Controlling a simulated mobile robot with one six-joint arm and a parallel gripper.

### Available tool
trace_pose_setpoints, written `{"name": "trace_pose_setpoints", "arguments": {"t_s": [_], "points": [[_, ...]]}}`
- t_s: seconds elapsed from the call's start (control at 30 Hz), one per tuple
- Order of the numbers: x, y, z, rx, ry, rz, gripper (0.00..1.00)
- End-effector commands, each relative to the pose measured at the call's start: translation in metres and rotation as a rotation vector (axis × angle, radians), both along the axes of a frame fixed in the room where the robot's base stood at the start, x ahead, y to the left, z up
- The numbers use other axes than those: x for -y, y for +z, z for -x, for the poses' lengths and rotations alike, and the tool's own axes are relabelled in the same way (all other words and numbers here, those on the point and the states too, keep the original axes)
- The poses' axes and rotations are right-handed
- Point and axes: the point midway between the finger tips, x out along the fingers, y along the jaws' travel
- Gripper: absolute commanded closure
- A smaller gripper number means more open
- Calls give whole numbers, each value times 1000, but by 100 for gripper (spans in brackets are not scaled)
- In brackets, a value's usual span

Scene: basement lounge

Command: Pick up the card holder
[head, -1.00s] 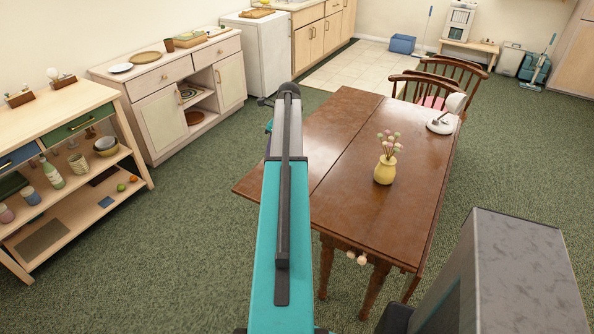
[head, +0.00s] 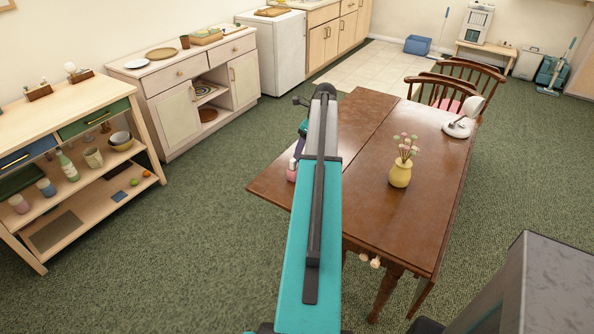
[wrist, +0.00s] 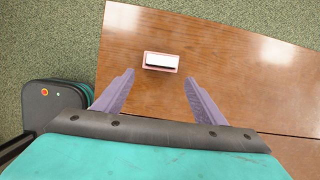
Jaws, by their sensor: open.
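The card holder (wrist: 160,62) is a small pink holder with a white top, on the brown wooden table (wrist: 220,60) near its edge. In the head view it shows as a small pink and white shape (head: 292,171) at the table's left side, partly hidden by my arm. My gripper (wrist: 158,78) is open, with its two purple fingers apart and nothing between them. In the wrist view the card holder lies just beyond the fingertips, roughly centred between them. In the head view my arm hides most of the gripper.
A yellow vase with flowers (head: 400,172) and a white lamp (head: 459,127) stand on the table, right of my arm. Wooden chairs (head: 447,92) are at its far side. A shelf unit (head: 60,128) and a cabinet (head: 170,98) stand left. Green carpet between is clear.

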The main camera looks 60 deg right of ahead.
Motion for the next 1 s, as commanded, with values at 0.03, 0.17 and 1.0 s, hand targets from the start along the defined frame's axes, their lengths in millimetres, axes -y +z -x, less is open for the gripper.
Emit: {"name": "trace_pose_setpoints", "arguments": {"t_s": [0.03,0.17,1.0], "points": [[0,0,0,0,0,0,27],[0,0,0,0,0,0,14],[-1,-70,-24,0,3,-1,14]]}}
